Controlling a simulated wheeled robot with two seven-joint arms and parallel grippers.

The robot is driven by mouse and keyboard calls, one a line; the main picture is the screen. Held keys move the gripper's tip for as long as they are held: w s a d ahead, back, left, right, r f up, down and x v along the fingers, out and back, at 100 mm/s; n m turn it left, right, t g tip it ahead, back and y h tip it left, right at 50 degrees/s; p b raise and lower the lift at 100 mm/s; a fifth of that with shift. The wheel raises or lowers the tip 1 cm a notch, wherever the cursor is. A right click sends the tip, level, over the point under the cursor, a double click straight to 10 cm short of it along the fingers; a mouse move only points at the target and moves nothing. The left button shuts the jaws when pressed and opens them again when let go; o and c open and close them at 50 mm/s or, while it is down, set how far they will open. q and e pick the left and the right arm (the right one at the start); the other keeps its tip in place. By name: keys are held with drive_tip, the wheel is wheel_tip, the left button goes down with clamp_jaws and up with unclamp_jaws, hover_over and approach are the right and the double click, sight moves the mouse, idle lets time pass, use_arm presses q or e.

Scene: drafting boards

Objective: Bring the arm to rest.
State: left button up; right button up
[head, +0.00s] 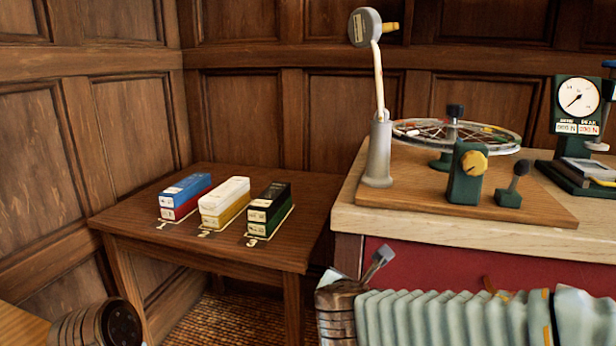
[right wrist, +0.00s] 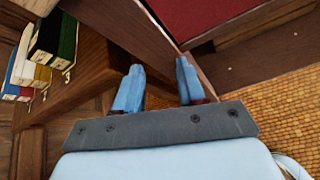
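My right arm comes in low from the right in the head view, in front of the bench's red front. My right gripper (head: 356,268) shows only in part there. In the right wrist view my right gripper (right wrist: 158,87) has its two blue fingers apart, with nothing between them. Behind the fingers are the dark wooden side table (right wrist: 95,70) and the orange woven floor (right wrist: 275,95). No object is held. My left gripper is not in view.
The side table (head: 150,240) bears a blue-and-red box (head: 186,192), a white-and-yellow box (head: 225,200) and a black-and-green box (head: 270,208) on numbered spots. The bench (head: 450,234) to the right carries a spoked wheel (head: 470,133), a lamp-like post (head: 379,150) and a dial gauge (head: 577,97).

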drive_tip(key=s+f+m+g+y, duration=0.1)
drive_tip(key=s+f+m+g, duration=0.25)
drive_tip(key=f, duration=0.65)
drive_tip(key=s+f+m+g+y, duration=0.2)
drive_tip(key=s+f+m+g, duration=0.15)
drive_tip(key=f, duration=0.65)
drive_tip(key=s+f+m+g+y, duration=0.1)
drive_tip(key=s+f+m+g, duration=0.25)
drive_tip(key=f, duration=0.65)
drive_tip(key=s+d+f+m+y, duration=0.1)
drive_tip(key=s+d+f+m, duration=0.1)
drive_tip(key=s+f+m, duration=0.2)
drive_tip(key=s+d+f+m+y, duration=0.1)
drive_tip(key=s+f+m, duration=0.4)
drive_tip(key=f+m, duration=0.6)
drive_tip(key=d+m, duration=0.1)
drive_tip(key=m, duration=0.4)
drive_tip(key=shift+s+f, duration=0.15)
drive_tip(key=shift+s, duration=0.1)
